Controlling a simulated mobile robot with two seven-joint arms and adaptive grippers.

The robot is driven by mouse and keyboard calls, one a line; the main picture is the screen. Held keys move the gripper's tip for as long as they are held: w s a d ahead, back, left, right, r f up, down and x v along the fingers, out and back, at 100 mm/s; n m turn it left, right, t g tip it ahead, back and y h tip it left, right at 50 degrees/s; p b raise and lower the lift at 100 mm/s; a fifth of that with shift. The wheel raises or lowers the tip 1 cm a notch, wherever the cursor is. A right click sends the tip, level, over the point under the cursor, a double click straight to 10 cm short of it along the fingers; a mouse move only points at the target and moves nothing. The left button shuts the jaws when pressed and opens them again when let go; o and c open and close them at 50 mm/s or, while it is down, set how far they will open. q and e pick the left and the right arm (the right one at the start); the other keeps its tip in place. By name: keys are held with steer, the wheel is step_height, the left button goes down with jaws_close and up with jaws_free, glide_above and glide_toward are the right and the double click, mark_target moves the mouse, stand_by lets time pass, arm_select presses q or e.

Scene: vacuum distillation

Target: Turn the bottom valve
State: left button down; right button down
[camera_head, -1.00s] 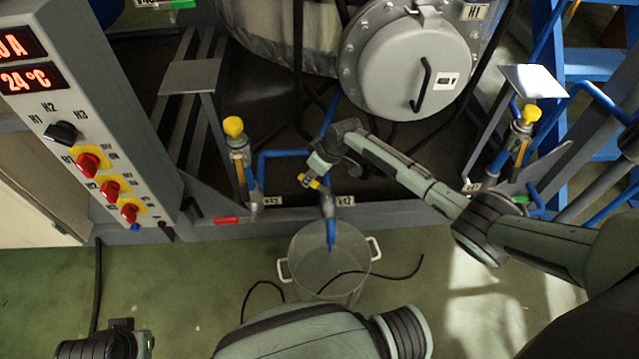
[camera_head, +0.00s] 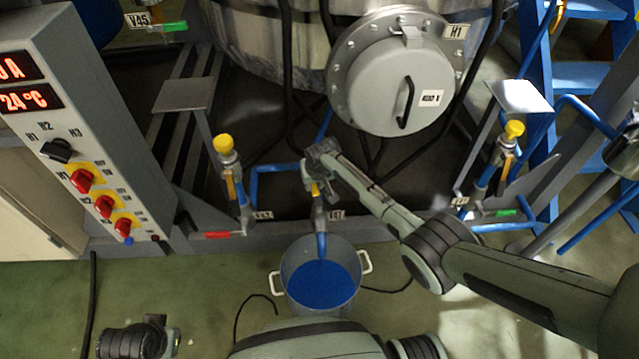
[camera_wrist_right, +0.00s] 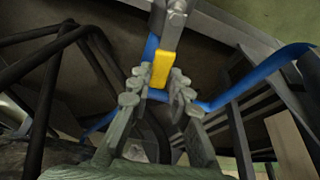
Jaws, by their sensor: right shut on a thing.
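The bottom valve has a small yellow handle (camera_head: 315,189) on a short outlet pipe above the bucket. In the right wrist view the yellow handle (camera_wrist_right: 162,68) lies between my fingertips, in line with the grey pipe (camera_wrist_right: 170,25). My right gripper (camera_head: 317,178) is shut on this handle and hides part of the valve; its fingers also show in the wrist view (camera_wrist_right: 157,90). The bucket (camera_head: 320,245) stands on the floor under the outlet, with blue liquid (camera_head: 320,285) in it. My left gripper (camera_head: 150,340) is low at the left, far from the valve; its jaws are unclear.
Two other valves with yellow knobs stand left (camera_head: 224,145) and right (camera_head: 514,130) of the outlet. A control panel (camera_head: 75,130) with red knobs is at the left. The vessel with its round hatch (camera_head: 390,85) is above. Green floor (camera_head: 190,290) is free in front.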

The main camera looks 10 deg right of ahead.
mark_target(319, 203)
steer(key=shift+d, duration=0.2)
stand_by(0.4)
steer(key=c, duration=1.4)
jaws_free()
steer(key=v, duration=1.2)
steer(key=shift+a, duration=0.1)
